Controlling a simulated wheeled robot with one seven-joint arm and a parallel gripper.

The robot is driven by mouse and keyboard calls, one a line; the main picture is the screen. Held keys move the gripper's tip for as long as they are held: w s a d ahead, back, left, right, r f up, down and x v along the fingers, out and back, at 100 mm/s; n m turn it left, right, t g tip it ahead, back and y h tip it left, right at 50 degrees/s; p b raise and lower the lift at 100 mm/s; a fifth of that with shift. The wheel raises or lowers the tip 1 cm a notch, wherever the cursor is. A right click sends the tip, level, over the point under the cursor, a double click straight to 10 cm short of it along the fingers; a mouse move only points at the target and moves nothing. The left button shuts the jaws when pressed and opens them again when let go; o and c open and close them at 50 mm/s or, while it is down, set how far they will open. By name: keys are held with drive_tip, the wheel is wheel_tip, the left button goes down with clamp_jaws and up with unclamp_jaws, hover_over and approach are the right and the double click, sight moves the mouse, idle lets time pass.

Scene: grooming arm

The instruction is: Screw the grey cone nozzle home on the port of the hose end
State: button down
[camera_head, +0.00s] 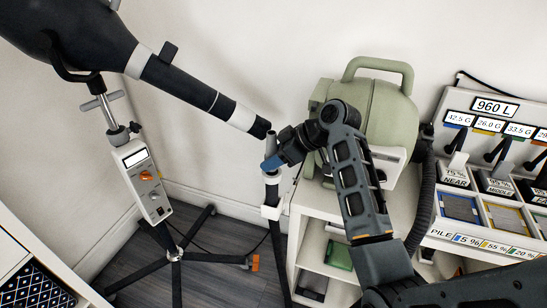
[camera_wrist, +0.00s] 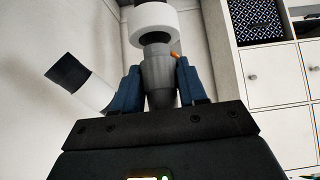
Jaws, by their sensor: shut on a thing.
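The grey cone nozzle (camera_wrist: 158,75) sits between the two blue fingers of my gripper (camera_wrist: 158,92), which is shut on it. In the head view the nozzle (camera_head: 271,140) stands upright, its narrow end showing above my gripper (camera_head: 272,162). The hose end (camera_head: 271,212) is the dark upright post with a white collar directly below. In the wrist view its white collar (camera_wrist: 152,24) lies in line with the nozzle's wide end, with a dark ring between them. I cannot tell how far the nozzle is seated on the port, which is largely hidden.
A dark boom with a white band (camera_head: 232,114) ends just above and left of my gripper. A green rounded machine (camera_head: 385,110) stands on a white cabinet behind my arm. A tripod stand with a control box (camera_head: 146,180) is at left. A labelled panel (camera_head: 485,160) is at right.

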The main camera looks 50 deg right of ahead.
drive_tip(key=shift+f+b, duration=0.4)
drive_tip(key=shift+f, duration=0.6)
idle(0.9)
drive_tip(key=c, duration=0.5)
unclamp_jaws()
drive_tip(key=shift+c, duration=0.2)
drive_tip(key=shift+s, duration=0.1)
drive_tip(key=v, duration=0.7)
drive_tip(key=shift+s+r+b, duration=0.2)
drive_tip(key=shift+r+b, duration=0.1)
drive_tip(key=shift+b, duration=0.1)
drive_tip(key=shift+d, duration=0.1)
